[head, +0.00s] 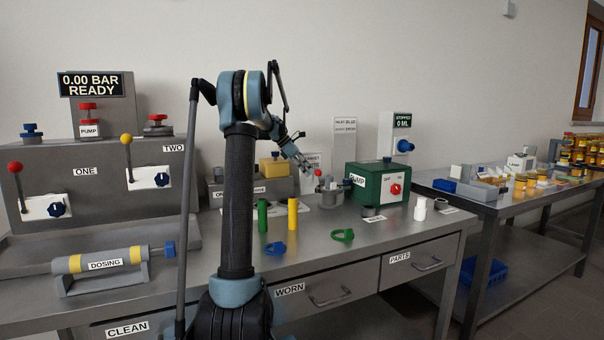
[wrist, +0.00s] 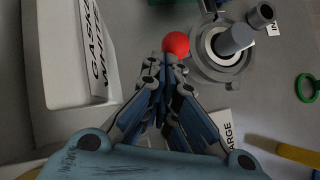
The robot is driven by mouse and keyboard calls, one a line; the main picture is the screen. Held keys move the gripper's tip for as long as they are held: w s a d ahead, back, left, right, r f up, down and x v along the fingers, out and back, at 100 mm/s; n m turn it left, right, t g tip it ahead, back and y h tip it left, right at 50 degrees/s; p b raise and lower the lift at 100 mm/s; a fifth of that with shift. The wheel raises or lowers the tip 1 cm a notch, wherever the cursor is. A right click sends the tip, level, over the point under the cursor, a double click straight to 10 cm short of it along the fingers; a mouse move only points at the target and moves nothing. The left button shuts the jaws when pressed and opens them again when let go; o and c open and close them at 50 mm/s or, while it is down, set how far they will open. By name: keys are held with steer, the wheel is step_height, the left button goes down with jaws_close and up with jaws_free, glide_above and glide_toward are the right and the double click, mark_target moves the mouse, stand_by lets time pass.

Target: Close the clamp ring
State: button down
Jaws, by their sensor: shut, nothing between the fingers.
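The grey clamp ring (wrist: 222,50) is at the top right of the wrist view, around a grey fitting with a pipe stub. In the head view the clamp (head: 330,194) stands on the bench left of the green pump box. A red ball (wrist: 176,44), apparently its lever knob, sits at the ring's left side; it also shows in the head view (head: 318,173). My gripper (wrist: 168,62) is shut and empty, its fingertips right at the ball; I cannot tell if they touch. The gripper (head: 308,168) also shows in the head view. The lever's arm is mostly hidden.
The green pump box (head: 365,182) stands just right of the clamp. Green (head: 262,216) and yellow (head: 292,214) cylinders stand in front left. A green ring (head: 342,236) and a blue ring (head: 275,249) lie near the bench's front. A gasket box (wrist: 70,55) is left of my gripper.

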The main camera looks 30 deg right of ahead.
steer(key=shift+s+d, duration=0.1)
steer(key=shift+d, duration=0.15)
steer(key=shift+r, duration=0.1)
stand_by(0.4)
steer(key=v, duration=1.1)
steer(key=shift+a+r, duration=0.25)
